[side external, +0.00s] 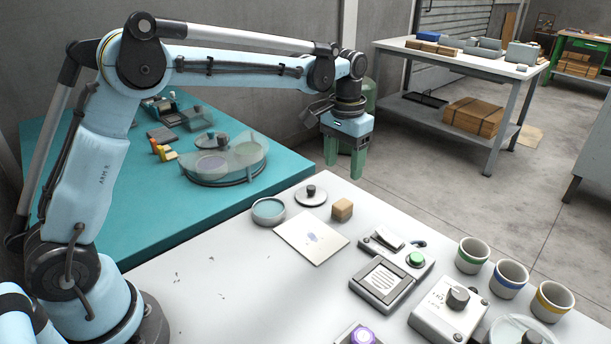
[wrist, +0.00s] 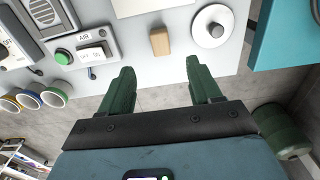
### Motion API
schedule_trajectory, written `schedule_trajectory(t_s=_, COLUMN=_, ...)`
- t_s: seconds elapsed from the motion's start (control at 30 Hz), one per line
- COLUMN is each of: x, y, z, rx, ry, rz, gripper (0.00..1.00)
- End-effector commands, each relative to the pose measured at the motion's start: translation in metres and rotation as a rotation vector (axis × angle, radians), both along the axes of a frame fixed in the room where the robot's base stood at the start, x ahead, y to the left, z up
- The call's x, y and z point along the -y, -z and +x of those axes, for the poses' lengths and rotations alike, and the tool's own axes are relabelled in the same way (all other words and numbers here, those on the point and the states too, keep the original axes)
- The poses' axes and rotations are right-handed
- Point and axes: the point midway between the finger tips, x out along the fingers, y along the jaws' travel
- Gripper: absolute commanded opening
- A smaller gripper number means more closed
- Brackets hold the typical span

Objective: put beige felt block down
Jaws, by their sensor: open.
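The beige felt block (side external: 342,209) sits on the white table near its back edge, between the round lid and the grey device. It also shows in the wrist view (wrist: 159,41), beyond my fingertips and between their lines. My gripper (side external: 344,170) has two green fingers spread apart with nothing between them. It hangs above and behind the block, near the table's back edge, apart from the block. In the wrist view my gripper (wrist: 160,75) is open and empty.
A lid with a knob (side external: 311,195), a round dish (side external: 268,211) and a white card (side external: 311,238) lie left of the block. A grey device with a green button (side external: 415,259) and several banded cups (side external: 472,255) stand to the right. A teal table (side external: 110,225) adjoins.

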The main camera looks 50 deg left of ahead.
Motion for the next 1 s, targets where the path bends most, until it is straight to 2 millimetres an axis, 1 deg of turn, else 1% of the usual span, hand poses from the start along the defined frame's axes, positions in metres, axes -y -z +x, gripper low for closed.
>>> schedule_trajectory(t_s=0.17, x=-0.004, y=-0.023, z=-0.024, rx=0.073, ry=0.0, rz=-0.002, gripper=0.63)
schedule_trajectory(t_s=0.3, x=-0.007, y=-0.04, z=-0.053, rx=0.161, ry=0.0, rz=-0.004, gripper=0.63)
schedule_trajectory(t_s=0.4, x=-0.01, y=-0.048, z=-0.075, rx=0.225, ry=0.0, rz=-0.005, gripper=0.63)
schedule_trajectory(t_s=0.5, x=-0.012, y=-0.052, z=-0.098, rx=0.288, ry=-0.001, rz=-0.006, gripper=0.63)
schedule_trajectory(t_s=0.67, x=-0.015, y=-0.05, z=-0.134, rx=0.388, ry=-0.001, rz=-0.005, gripper=0.63)
schedule_trajectory(t_s=0.8, x=-0.017, y=-0.04, z=-0.164, rx=0.475, ry=-0.001, rz=-0.004, gripper=0.63)
schedule_trajectory(t_s=0.9, x=-0.018, y=-0.031, z=-0.181, rx=0.529, ry=0.0, rz=-0.002, gripper=0.63)
schedule_trajectory(t_s=1.0, x=-0.019, y=-0.022, z=-0.193, rx=0.571, ry=0.0, rz=-0.001, gripper=0.63)
